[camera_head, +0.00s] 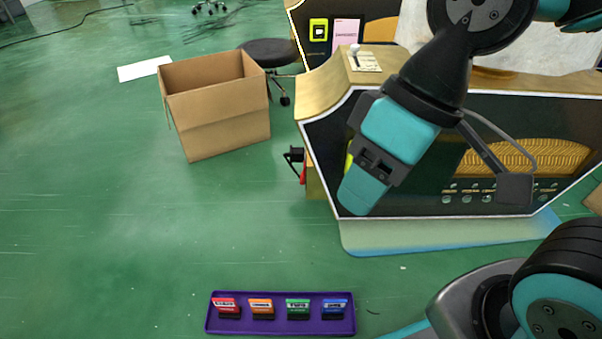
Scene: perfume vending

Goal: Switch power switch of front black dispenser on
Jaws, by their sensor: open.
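The front black dispenser (322,140) stands at the right, with a white-edged black face, a tan top and a woven gold panel. A small black fitting (293,155) with a red piece (303,174) below it juts from its left side. I cannot tell whether this is the power switch or how it is set. My gripper (364,192), teal and dark grey, is open and points down to the left in front of the dispenser's left part. It covers part of the face and a yellow-green patch there. Its fingertips are not clearly separable, and I see nothing held.
A purple tray (281,328) with several coloured packs lies at the bottom. An open cardboard box (226,120) and a dark stool (270,52) stand to the left of the dispenser. Another black unit (316,48) is behind. The green floor at left is mostly clear.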

